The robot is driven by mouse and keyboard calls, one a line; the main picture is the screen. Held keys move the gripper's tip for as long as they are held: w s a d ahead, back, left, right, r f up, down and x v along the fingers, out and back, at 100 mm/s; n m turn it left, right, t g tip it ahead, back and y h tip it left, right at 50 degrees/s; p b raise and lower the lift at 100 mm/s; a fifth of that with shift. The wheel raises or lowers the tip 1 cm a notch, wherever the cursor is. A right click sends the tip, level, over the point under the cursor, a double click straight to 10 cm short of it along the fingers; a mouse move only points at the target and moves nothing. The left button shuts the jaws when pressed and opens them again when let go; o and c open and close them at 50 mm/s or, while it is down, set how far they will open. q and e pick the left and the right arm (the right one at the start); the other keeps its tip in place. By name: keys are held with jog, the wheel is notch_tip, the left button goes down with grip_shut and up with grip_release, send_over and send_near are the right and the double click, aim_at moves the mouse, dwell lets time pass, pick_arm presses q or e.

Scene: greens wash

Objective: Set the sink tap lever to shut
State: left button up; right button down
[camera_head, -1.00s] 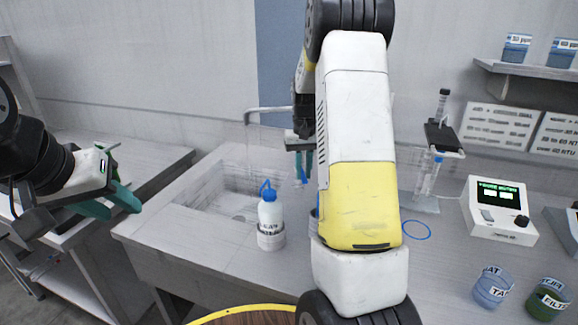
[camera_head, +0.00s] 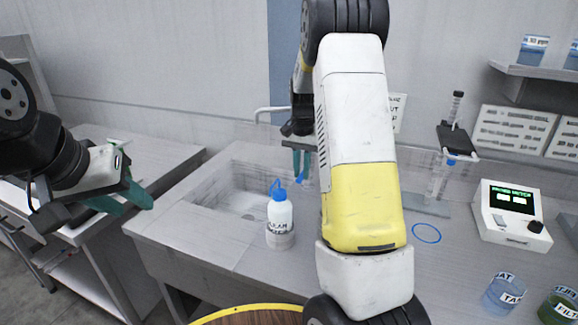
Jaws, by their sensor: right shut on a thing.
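Whether water runs from the spout is unclear. My left gripper (camera_head: 128,200) hangs at the left, away from the sink, with its green fingers apart and empty.
A white wash bottle with a blue cap (camera_head: 280,212) stands at the sink's front edge. To the right are a stand (camera_head: 438,180), a blue ring (camera_head: 426,233), a meter (camera_head: 508,212) and two jars (camera_head: 503,292). A wooden round top with a yellow rim (camera_head: 245,310) is in front.

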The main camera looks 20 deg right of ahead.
aim_at(301, 176)
dwell(0.3)
jog(key=c, duration=1.4)
grip_release()
jog(key=shift+o, duration=0.2)
notch_tip(301, 176, up, 8)
jog(key=shift+f, duration=0.25)
jog(key=shift+r, duration=0.2)
jog(key=s+a+r+n+t+y, duration=0.25)
jog(key=s+a+r+n, duration=0.2)
jog(key=s+r, duration=0.65)
jog(key=s+a+f+n+t, duration=0.1)
jog(key=s+a+n+t, duration=0.1)
jog(key=s, duration=0.6)
jog(key=s+a+f+n+t, duration=0.1)
jog(key=s+a, duration=0.3)
jog(key=s, duration=0.5)
jog(key=shift+f+n+t, duration=0.35)
jog(key=shift+f, duration=0.05)
